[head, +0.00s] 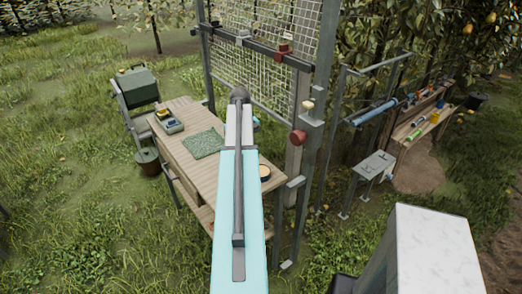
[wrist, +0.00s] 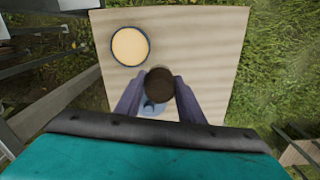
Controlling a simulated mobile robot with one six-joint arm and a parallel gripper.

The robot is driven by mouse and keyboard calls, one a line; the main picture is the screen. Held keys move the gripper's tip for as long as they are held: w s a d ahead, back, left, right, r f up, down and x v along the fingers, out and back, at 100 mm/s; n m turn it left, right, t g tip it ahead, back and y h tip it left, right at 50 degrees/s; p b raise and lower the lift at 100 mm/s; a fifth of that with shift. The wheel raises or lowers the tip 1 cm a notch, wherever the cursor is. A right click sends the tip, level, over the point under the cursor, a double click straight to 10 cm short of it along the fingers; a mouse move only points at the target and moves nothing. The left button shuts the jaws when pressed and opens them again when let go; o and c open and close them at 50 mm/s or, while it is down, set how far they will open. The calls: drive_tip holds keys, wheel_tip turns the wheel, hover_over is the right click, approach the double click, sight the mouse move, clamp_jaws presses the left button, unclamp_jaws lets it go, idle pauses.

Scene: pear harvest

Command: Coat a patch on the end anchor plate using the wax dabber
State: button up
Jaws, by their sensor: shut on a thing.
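In the wrist view my gripper (wrist: 158,90) is shut on the wax dabber, whose round dark brown head (wrist: 159,82) shows between the two grey fingers. The dabber is over the pale wooden table top; its height above it is unclear. A round dark-rimmed pot of pale yellow wax (wrist: 130,46) stands just beyond and left of the dabber, apart from it. The wax pot also shows in the head view (head: 264,172), right of my arm. My arm hides the gripper and dabber there. I cannot tell for certain which metal part is the end anchor plate.
The wooden table (head: 172,152) carries a green mat (head: 203,143) and a small box-like device (head: 170,122). Grey posts and a wire mesh (head: 262,70) stand behind it, with a red round thing (head: 298,138) on one post. A metal stand (head: 375,166) and tool bench (head: 420,125) are right.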

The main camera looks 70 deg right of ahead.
drive_tip(key=s+d+m, duration=0.1)
drive_tip(key=s+d, duration=0.2)
drive_tip(key=s, duration=0.3)
drive_tip(key=shift+s, duration=0.3)
drive_tip(key=shift+f, duration=0.15)
drive_tip(key=shift+f+b, duration=1.5)
drive_tip(key=shift+f, duration=1.3)
drive_tip(key=shift+f, duration=0.55)
drive_tip(key=shift+r, duration=0.15)
wheel_tip(320, 180, up, 7)
drive_tip(key=p, duration=0.3)
drive_tip(key=shift+p, duration=0.4)
idle(0.4)
idle(0.4)
